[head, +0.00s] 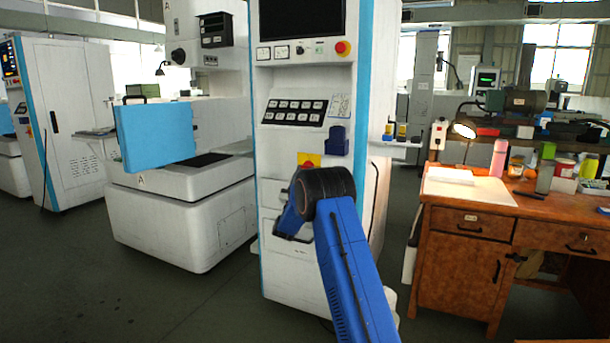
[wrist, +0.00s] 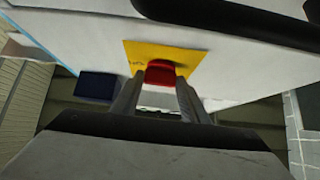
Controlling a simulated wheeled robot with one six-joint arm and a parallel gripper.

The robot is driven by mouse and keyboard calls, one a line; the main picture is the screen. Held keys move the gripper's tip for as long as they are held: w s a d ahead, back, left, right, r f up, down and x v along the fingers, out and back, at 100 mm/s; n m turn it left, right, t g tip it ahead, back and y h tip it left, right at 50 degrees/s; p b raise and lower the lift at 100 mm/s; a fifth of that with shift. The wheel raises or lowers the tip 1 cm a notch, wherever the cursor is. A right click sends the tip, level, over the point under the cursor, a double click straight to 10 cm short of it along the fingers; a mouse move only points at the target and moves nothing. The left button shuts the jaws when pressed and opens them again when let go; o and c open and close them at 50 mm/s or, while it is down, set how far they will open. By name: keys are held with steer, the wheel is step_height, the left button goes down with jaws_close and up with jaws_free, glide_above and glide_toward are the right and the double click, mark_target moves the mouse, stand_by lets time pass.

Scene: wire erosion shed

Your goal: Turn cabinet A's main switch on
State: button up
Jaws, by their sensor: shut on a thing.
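The white control cabinet (head: 276,150) with a blue edge stands in the middle of the head view. Its yellow switch plate (head: 309,159) shows just above my arm's black joint, which hides the rest of it. In the wrist view, the yellow plate (wrist: 188,59) carries a red switch knob (wrist: 160,72). My gripper (wrist: 158,92) has one finger on each side of the knob and is shut on it. In the head view my gripper is hidden behind my arm. I cannot tell the knob's on or off position.
A dark blue box (head: 338,140) sticks out of the cabinet front, right of the plate; it also shows in the wrist view (wrist: 97,86). A black bar (wrist: 235,18) crosses the top of the wrist view. A wooden desk (head: 450,265) stands right; open floor (head: 120,290) lies left.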

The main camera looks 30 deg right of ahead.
stand_by(0.3)
steer(key=o, duration=1.1)
steer(key=shift+c, duration=0.2)
steer(key=v, duration=1.7)
steer(key=shift+f, duration=0.2)
steer(key=shift+s+a+r, duration=0.1)
